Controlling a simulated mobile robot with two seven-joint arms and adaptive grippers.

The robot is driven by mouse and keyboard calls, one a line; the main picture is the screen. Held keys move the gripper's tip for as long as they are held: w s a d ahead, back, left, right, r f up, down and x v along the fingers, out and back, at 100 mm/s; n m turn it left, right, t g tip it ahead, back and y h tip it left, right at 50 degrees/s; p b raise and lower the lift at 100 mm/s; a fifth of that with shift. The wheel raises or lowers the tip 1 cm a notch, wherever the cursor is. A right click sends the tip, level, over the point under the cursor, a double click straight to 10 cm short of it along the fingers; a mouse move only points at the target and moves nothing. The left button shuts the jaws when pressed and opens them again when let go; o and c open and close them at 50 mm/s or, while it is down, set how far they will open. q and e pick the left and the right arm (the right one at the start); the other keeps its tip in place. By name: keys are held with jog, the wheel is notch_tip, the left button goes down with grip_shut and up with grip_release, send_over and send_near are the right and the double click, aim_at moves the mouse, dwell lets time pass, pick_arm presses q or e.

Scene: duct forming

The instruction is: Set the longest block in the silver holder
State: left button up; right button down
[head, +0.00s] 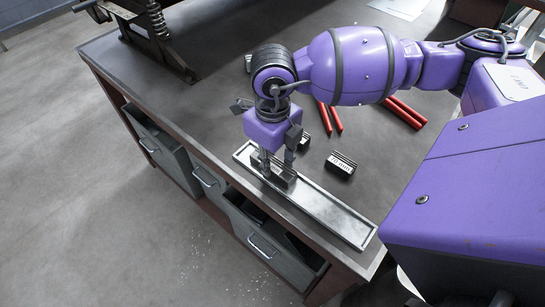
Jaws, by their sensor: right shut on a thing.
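The silver holder (335,214) is a long shallow metal tray lying along the near edge of the grey workbench. My right gripper (277,165) points down over the holder's left part. It is shut on a dark block (284,177), which is at or just above the tray floor; I cannot tell whether it touches. Another dark block with a white label (341,165) lies on the bench behind the holder. My left gripper is not in view.
Red-handled tools (404,113) and more red handles (335,118) lie on the bench behind my right arm. A dark metal machine (150,30) stands at the back left. Drawers (262,243) under the bench's front edge are partly open.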

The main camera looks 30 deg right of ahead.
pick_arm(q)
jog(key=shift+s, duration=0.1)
pick_arm(e)
jog(key=c, duration=1.3)
grip_release()
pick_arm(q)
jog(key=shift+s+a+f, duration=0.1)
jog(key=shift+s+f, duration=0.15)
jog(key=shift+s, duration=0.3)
pick_arm(e)
jog(key=shift+r, duration=0.35)
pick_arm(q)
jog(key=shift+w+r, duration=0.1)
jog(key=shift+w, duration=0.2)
pick_arm(e)
notch_tip(320, 180, up, 12)
jog(key=shift+f, duration=0.25)
